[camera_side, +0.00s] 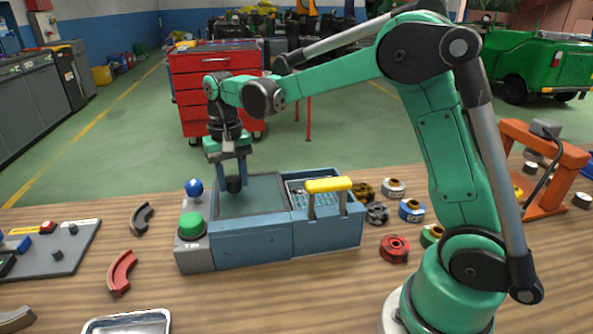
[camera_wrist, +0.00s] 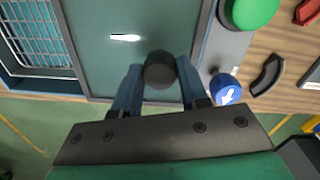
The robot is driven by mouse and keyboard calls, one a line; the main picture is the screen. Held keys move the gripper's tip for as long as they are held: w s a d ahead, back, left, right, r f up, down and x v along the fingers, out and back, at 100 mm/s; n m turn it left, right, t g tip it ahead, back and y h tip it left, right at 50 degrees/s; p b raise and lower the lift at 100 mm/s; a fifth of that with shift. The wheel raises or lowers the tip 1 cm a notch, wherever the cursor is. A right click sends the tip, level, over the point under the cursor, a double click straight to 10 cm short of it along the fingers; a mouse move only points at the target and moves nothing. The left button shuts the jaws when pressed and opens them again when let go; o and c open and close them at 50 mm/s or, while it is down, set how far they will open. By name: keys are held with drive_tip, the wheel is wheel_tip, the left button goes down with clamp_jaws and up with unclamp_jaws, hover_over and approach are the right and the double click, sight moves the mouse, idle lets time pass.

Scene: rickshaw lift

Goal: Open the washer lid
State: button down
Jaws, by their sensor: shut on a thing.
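The washer (camera_side: 265,237) is a blue-grey box on the wooden bench. Its flat teal lid (camera_side: 262,190) covers the left part of its top and looks level. The lid also fills the upper middle of the wrist view (camera_wrist: 105,62). My gripper (camera_side: 232,176) points down at the lid's left side. In the wrist view my gripper (camera_wrist: 160,80) has its two blue fingers on either side of a round black knob (camera_wrist: 160,70), shut on it. The knob also shows below the fingers in the side view (camera_side: 234,185).
A yellow handle (camera_side: 329,185) rises over a wire basket on the right. Several ring-shaped parts (camera_side: 395,248) lie right of the washer, and curved pieces (camera_side: 122,272) lie left.

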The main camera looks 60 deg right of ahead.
sight(230, 179)
drive_tip(key=shift+w+a, duration=0.2)
drive_tip(key=shift+c, duration=2.3)
unclamp_jaws()
drive_tip(key=shift+s+r, duration=0.1)
drive_tip(key=shift+r, duration=2.7)
drive_tip(key=f, duration=0.5)
drive_tip(key=shift+s+d+f, duration=0.3)
drive_tip(key=shift+d, duration=0.1)
drive_tip(key=shift+s+d, duration=0.3)
